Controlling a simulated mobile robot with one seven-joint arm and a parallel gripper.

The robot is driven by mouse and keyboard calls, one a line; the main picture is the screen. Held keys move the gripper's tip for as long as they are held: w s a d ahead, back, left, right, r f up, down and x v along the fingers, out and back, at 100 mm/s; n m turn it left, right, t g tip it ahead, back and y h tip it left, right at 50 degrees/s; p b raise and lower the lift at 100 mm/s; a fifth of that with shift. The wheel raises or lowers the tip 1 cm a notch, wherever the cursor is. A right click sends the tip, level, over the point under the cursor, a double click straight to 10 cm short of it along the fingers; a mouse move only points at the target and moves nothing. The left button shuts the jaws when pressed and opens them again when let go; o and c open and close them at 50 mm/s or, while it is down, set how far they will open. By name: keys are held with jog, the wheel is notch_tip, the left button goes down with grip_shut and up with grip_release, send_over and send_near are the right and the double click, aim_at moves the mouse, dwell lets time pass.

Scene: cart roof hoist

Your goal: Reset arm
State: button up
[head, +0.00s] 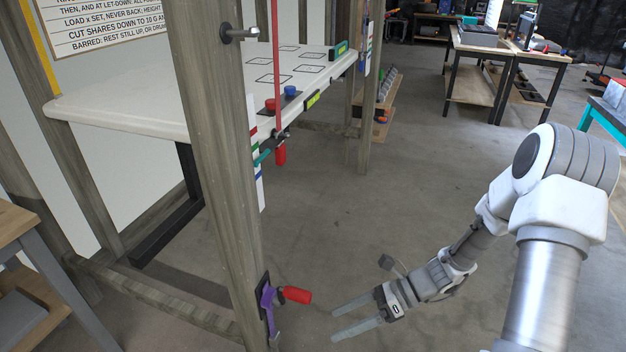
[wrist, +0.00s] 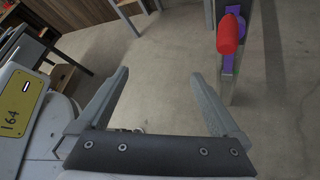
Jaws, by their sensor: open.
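My gripper (head: 352,318) is open and empty in the head view, low over the floor. Its two fingers point left toward a wooden post. A purple crank (head: 267,303) with a red handle (head: 295,295) is mounted low on that post, just left of my fingertips and apart from them. In the wrist view my gripper (wrist: 160,88) shows its two fingers spread with nothing between them. The red handle (wrist: 231,34) and purple part (wrist: 229,63) show beyond the right finger.
A white platform (head: 190,88) with red and blue knobs stands behind the wooden post (head: 215,170). A sign (head: 110,20) hangs at upper left. A wooden bench (head: 25,225) is at the left edge. Workbenches (head: 505,45) stand at the back right. The middle floor is clear.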

jog(key=s+d+r+n+t+h, duration=0.2)
jog(key=s+r+n+t+h, duration=0.15)
jog(key=r+n, duration=0.45)
jog(key=s+d+r+n+t+h, duration=0.25)
jog(key=s+r+n+h, duration=0.35)
jog(key=r, duration=0.5)
jog(key=s+d+r+n+t+h, duration=0.2)
jog(key=d+r+n+h, duration=0.1)
jog(key=r+n, duration=0.55)
notch_tip(320, 180, up, 15)
jog(key=p, duration=1.4)
jog(key=shift+f, duration=0.15)
jog(key=shift+s, duration=0.1)
